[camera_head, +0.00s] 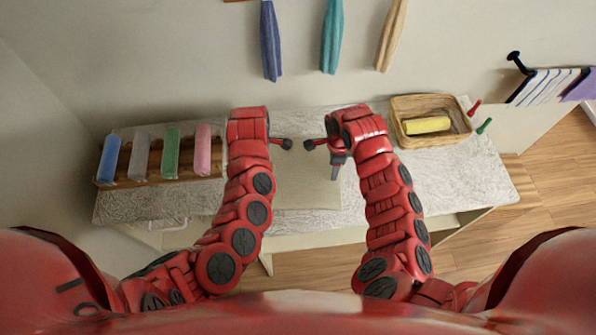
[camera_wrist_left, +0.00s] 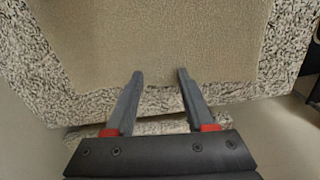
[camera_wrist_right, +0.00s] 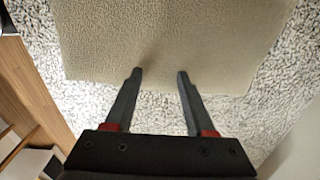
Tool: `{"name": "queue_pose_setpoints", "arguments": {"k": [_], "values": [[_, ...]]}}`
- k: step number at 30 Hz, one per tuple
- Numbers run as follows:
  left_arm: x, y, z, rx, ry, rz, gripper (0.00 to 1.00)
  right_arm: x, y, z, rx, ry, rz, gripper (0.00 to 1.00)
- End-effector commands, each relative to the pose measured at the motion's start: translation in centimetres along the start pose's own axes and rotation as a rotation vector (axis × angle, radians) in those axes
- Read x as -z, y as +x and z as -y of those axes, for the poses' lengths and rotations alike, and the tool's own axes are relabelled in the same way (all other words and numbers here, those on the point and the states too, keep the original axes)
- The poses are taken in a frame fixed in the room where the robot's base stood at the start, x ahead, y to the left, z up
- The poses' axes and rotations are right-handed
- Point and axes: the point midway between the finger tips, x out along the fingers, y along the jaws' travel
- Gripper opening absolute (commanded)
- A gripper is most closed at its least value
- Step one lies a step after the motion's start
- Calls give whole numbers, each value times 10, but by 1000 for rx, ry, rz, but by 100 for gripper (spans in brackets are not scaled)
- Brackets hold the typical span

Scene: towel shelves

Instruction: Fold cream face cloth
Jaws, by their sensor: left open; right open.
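The cream face cloth (camera_head: 305,185) lies flat and spread out on the patterned tabletop between my two arms. It also shows in the left wrist view (camera_wrist_left: 150,40) and in the right wrist view (camera_wrist_right: 170,40). My left gripper (camera_wrist_left: 160,75) is open, its fingertips over one edge of the cloth with nothing between them. My right gripper (camera_wrist_right: 159,72) is open and empty, its fingertips over another edge of the cloth. In the head view the right gripper's fingers (camera_head: 338,165) show beside the cloth's right side; the left gripper's fingers are hidden behind its arm.
A wooden rack (camera_head: 190,166) with blue, grey, green and pink rolled towels stands at the table's left. A wicker basket (camera_head: 462,122) holding a yellow cloth (camera_head: 427,125) stands at the right. Blue (camera_head: 270,45), teal (camera_head: 331,40) and tan (camera_head: 391,38) towels hang on the wall behind.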

Motion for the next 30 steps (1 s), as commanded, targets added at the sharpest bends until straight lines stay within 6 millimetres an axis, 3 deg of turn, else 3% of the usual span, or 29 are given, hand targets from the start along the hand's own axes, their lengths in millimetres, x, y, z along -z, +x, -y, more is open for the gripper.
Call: {"name": "queue_pose_setpoints", "arguments": {"k": [17,30], "values": [[0,1,0,2,0,0,0,0,1,-1,-3,1,-1,0],[0,1,1,2,0,-1,0,0,1,-1,-3,1,-1,0]]}}
